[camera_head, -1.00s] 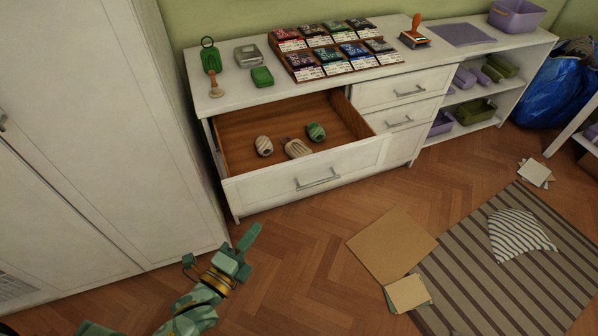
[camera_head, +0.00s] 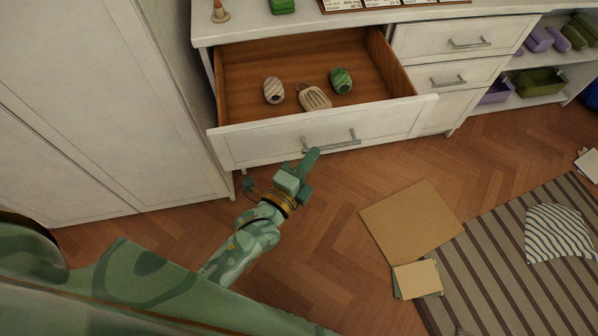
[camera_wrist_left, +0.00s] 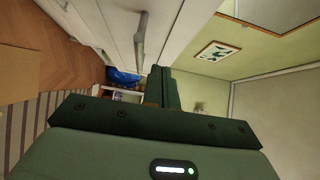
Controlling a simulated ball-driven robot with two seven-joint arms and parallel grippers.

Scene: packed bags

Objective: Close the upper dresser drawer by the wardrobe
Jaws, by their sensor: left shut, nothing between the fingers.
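The upper dresser drawer (camera_head: 235,148) beside the wardrobe (camera_head: 100,110) is pulled well out of the white dresser (camera_head: 290,25). Its brown interior holds a striped roll (camera_head: 273,90), a beige item (camera_head: 314,97) and a green roll (camera_head: 341,80). A metal bar handle (camera_head: 332,143) is on its white front. My left gripper (camera_head: 311,158) is shut and empty, with its fingertips just in front of the drawer front near the handle; I cannot tell whether they touch. In the left wrist view the shut fingers (camera_wrist_left: 163,88) show close to the handle (camera_wrist_left: 140,38). My right gripper is not in view.
A brown board (camera_head: 410,222) and papers (camera_head: 418,279) lie on the wooden floor. A striped rug (camera_head: 500,260) with a striped cushion (camera_head: 558,233) is at the right. The floor before the drawer is clear. Smaller dresser drawers (camera_head: 455,42) at the right are shut.

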